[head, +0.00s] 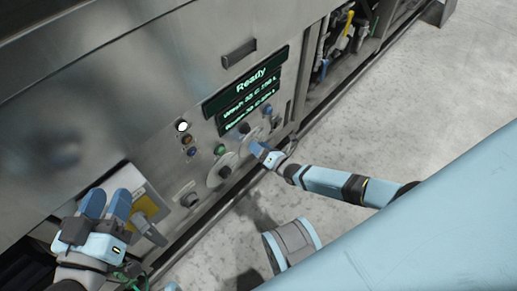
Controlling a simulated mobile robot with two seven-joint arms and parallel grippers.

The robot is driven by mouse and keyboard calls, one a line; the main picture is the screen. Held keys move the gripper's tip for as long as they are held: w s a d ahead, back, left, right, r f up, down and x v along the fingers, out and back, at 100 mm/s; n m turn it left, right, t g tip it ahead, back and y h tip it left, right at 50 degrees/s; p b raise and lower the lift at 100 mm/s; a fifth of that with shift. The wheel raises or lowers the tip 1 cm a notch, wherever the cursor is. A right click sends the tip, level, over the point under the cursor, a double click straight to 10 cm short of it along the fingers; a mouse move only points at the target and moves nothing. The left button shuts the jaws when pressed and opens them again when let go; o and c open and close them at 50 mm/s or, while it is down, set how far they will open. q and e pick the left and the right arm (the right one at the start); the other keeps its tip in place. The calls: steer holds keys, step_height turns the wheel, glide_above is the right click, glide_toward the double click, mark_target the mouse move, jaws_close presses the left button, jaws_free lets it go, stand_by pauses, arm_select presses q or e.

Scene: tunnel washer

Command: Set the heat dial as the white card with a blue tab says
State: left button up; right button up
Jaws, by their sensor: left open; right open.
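The steel control panel carries dials in a slanting row: an upper dial (245,128), a middle dial (225,172) and a lower dial (189,199). Which is the heat dial, and where each pointer stands, is too small to tell. My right gripper (258,149) is open just below and right of the upper dial; contact cannot be told. My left gripper (106,204) is open in front of a white card (129,179) at the panel's lower left. A yellow piece (146,206) shows beside it. The gripper partly hides the card; no blue tab or writing can be made out.
A dark display (245,92) reads "Ready" with wash and rinse lines below. A green button (220,150), a blue button (268,110) and a lit white lamp (183,126) are on the panel. An open bay with pipes (338,40) lies beyond. The grey floor (430,85) is clear.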

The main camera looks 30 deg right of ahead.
steer(key=shift+w, duration=0.15)
steer(key=shift+c, duration=0.2)
steer(key=c, duration=0.9)
